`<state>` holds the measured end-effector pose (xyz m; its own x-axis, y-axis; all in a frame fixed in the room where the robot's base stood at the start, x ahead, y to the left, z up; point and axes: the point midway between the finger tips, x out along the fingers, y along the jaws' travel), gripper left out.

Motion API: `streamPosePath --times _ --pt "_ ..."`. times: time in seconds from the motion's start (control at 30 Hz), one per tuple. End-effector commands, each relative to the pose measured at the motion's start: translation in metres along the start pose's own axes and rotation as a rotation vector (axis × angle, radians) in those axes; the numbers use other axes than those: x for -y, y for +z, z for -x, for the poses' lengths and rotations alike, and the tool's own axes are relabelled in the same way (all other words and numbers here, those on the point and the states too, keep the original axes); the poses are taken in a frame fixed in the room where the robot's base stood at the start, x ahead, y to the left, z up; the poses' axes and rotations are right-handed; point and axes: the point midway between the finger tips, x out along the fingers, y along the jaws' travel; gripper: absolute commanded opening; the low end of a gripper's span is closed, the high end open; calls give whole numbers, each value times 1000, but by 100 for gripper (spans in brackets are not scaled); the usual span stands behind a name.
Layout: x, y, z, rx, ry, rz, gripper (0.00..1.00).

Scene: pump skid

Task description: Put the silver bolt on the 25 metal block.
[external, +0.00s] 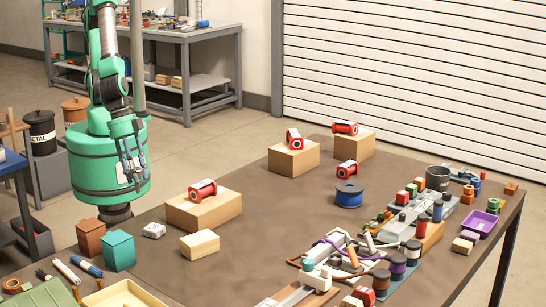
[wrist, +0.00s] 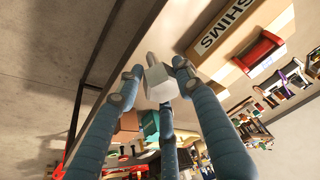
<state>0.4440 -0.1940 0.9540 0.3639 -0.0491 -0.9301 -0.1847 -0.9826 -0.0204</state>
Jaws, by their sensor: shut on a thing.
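My gripper (external: 134,180) is raised at the left, beyond the table's left edge in the external view. In the wrist view, my gripper (wrist: 157,70) has its blue-grey fingers closed around a pale silver bolt (wrist: 160,88) with a wide head and a narrower stub. The bolt is too small to make out in the external view. A small light grey block (external: 153,230) lies on the table near its left end, below and to the right of my gripper. It may be the 25 metal block, but no number is readable. Nothing can be seen on its top.
A teal box (external: 118,250) and a brown box (external: 91,237) stand left of the grey block. A pale wood block (external: 199,244) and a wooden box with a red spool (external: 203,190) are to its right. Clutter fills the table's right side; the middle is mostly clear.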

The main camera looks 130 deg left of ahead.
Motion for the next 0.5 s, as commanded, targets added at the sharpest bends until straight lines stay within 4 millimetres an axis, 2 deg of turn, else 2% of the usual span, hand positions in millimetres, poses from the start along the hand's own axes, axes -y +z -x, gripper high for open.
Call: streamPosePath --times 0.27,0.5 --pt "-5 -21 -11 1 0 0 8" --pt "-13 -48 -25 1 0 -1 8"
